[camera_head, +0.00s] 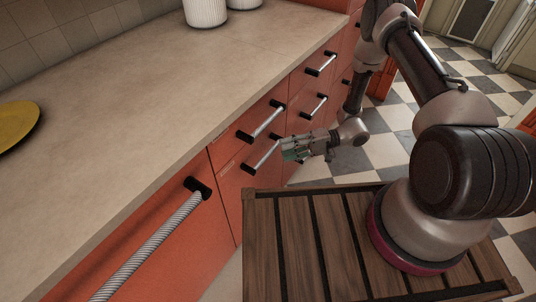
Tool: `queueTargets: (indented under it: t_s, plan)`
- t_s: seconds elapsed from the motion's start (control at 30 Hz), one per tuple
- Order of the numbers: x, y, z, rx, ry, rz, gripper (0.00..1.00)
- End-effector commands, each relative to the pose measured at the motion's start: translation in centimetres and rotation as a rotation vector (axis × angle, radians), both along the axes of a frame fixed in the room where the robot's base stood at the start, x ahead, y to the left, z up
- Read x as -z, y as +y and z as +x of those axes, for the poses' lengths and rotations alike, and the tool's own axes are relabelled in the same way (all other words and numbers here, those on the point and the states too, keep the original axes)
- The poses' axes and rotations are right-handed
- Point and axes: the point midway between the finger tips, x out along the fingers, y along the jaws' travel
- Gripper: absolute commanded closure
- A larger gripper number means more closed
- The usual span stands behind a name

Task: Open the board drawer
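The orange-red cabinet front has several drawers with bar handles, and no label shows which one is the board drawer. In the nearer stack, an upper drawer handle (266,120) sits above a second drawer handle (259,158). All drawer fronts that I can see look closed. My gripper (288,154) is in front of this stack, just right of the second handle and near its far end. The fingers are small and partly overlap the drawer front. I cannot tell whether they touch the handle or how far apart they are.
A beige countertop (120,110) runs above the drawers, with white ribbed canisters (206,10) at the back and a yellow plate (16,122) at left. A cabinet door with a rope-like handle (150,245) is nearest. Checkered floor (385,150) is free beyond my arm.

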Motion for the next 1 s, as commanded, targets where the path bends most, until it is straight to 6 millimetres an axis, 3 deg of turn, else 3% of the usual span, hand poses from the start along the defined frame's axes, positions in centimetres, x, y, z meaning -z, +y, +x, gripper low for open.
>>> queueTargets:
  t_s: [0.4, 0.8, 1.0]
  plan:
    - [0.9, 6.2, -0.9, -0.003, 0.000, 0.000, 0.63]
    - [1.1, 7.3, -1.0, 0.000, 0.001, 0.000, 0.63]
    - [1.1, 7.3, -1.0, -0.001, 0.001, 0.000, 0.97]
